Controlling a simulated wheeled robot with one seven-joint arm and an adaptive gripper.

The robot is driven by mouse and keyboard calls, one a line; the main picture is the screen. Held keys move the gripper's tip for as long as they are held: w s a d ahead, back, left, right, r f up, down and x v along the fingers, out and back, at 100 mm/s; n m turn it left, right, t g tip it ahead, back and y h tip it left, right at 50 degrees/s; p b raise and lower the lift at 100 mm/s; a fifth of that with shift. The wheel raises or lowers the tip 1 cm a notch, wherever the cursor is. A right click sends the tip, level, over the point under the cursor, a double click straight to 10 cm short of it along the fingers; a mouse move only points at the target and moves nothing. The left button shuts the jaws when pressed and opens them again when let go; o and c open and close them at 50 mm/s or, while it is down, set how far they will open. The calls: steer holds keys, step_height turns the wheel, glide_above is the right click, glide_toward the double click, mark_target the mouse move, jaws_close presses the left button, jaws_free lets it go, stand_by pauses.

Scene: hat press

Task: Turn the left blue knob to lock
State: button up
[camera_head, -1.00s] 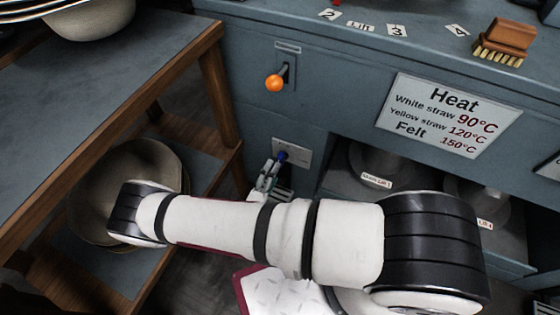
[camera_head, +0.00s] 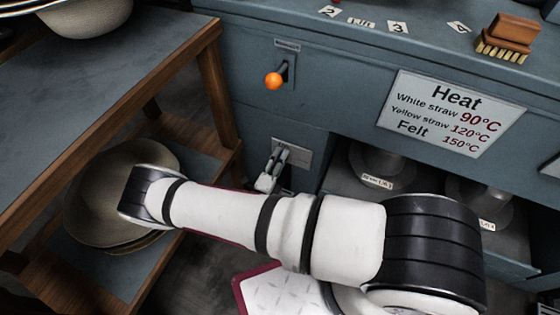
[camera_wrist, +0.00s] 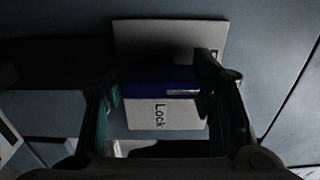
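The left blue knob (camera_wrist: 160,84) shows in the wrist view in front of a pale plate (camera_wrist: 170,40). A white label reading "Lock" (camera_wrist: 160,114) is just below the knob in that view. My gripper (camera_wrist: 165,80) is open, with one finger on each side of the knob. The right fingertip is very close to the knob's edge; I cannot tell whether either finger touches it. In the head view my gripper (camera_head: 279,158) is at the plate (camera_head: 301,156) on the cabinet front, and it hides the knob.
An orange-tipped lever (camera_head: 274,81) sits above the plate. An open shelf with hat forms (camera_head: 375,165) is to the right, below a Heat sign (camera_head: 450,113). A wooden table (camera_head: 215,95) with hats on its lower shelf stands to the left.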

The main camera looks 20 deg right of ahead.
steer(key=shift+m, duration=0.3)
steer(key=m+p, duration=0.1)
steer(key=m, duration=0.2)
steer(key=shift+m, duration=0.4)
steer(key=m+p, duration=0.1)
steer(key=m, duration=0.3)
steer(key=shift+m, duration=0.3)
steer(key=m+p, duration=0.1)
steer(key=m, duration=0.3)
steer(key=shift+d+p, duration=0.1)
steer(key=shift+p, duration=0.25)
steer(key=shift+f+m+p, duration=0.15)
steer(key=shift+m+p, duration=0.6)
steer(key=shift+m, duration=1.65)
steer(key=o, duration=1.2)
steer(key=shift+c, duration=0.2)
